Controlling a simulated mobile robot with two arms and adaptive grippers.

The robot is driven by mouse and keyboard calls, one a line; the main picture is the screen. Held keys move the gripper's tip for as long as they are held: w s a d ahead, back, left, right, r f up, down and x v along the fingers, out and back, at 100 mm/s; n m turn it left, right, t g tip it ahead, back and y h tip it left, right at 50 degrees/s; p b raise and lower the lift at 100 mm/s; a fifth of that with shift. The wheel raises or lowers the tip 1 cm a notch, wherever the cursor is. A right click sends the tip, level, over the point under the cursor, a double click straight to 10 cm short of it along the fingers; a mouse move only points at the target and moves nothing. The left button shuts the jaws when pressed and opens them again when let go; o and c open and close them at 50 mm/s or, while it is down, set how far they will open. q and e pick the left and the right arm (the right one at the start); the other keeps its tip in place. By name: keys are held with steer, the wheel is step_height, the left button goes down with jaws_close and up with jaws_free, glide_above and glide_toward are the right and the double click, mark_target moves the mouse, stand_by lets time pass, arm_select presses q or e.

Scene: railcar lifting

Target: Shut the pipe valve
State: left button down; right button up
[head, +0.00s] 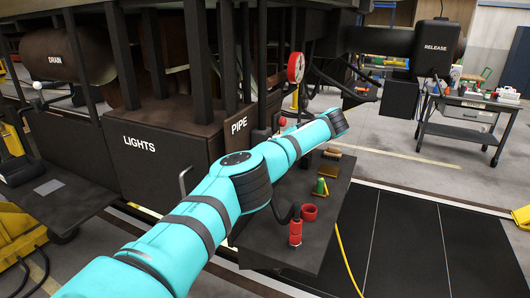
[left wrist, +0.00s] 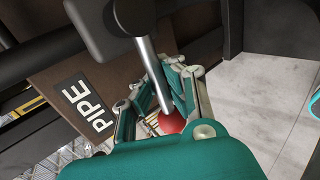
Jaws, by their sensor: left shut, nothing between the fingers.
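The pipe valve's handle (left wrist: 153,75) is a grey metal rod ending in a red knob (left wrist: 172,122). In the left wrist view it hangs from a dark fitting (left wrist: 128,16), beside the PIPE label (left wrist: 87,106). My left gripper (left wrist: 168,62) has teal fingers that are shut with nothing gripped. The rod and knob lie across the space between its finger links; I cannot tell whether they touch. In the head view, the PIPE label (head: 239,125) is on the dark railcar side, and my teal left arm crosses in front. The gripper is not clear there. My right gripper is not in view.
A dark low table (head: 265,233) holds a red cylinder (head: 295,231), a red cup (head: 309,212) and a green cone (head: 320,187). A red round gauge (head: 296,68) stands above. The LIGHTS box (head: 150,165) is left of PIPE. A tool cart (head: 465,133) stands at right.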

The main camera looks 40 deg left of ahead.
arm_select(q)
steer(key=shift+w+r, duration=0.1)
steer(key=shift+r, duration=0.25)
steer(key=c, duration=1.9)
jaws_free()
steer(key=o, duration=0.6)
steer(key=shift+w+d+f, duration=0.1)
steer(key=shift+d+f, duration=0.05)
steer(key=shift+d, duration=0.05)
steer(key=shift+c, duration=0.2)
steer(key=shift+a+f, duration=0.15)
steer(key=shift+a, duration=0.05)
